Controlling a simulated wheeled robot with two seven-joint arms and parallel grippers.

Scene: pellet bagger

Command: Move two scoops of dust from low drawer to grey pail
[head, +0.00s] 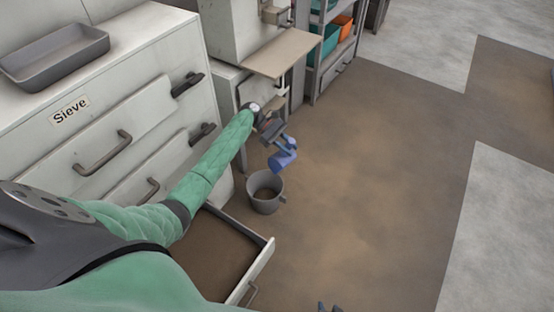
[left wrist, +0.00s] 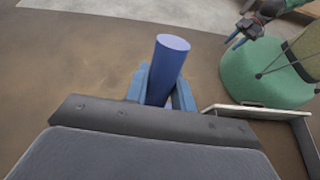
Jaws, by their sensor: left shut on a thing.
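My left gripper (head: 277,141) is shut on the handle of a blue scoop (head: 284,160). The scoop hangs down near the upper right of the grey pail (head: 265,205); I cannot tell whether it holds dust. In the left wrist view the blue handle (left wrist: 168,65) stands between my left fingers. The grey pail stands upright on the floor, its inside brownish. The low drawer (head: 262,262) is pulled open, with brown dust (head: 215,258) in it, partly hidden by my left arm. My right gripper (head: 330,307) barely shows at the bottom edge; its tips are apart, and it shows in the left wrist view (left wrist: 236,40).
A white cabinet (head: 150,65) labelled Sieve, with a grey tray (head: 55,58) on top, stands at left. A tan shelf (head: 282,52) juts out behind the gripper. A rack with teal and orange bins (head: 341,31) is at the back. The brown floor to the right is clear.

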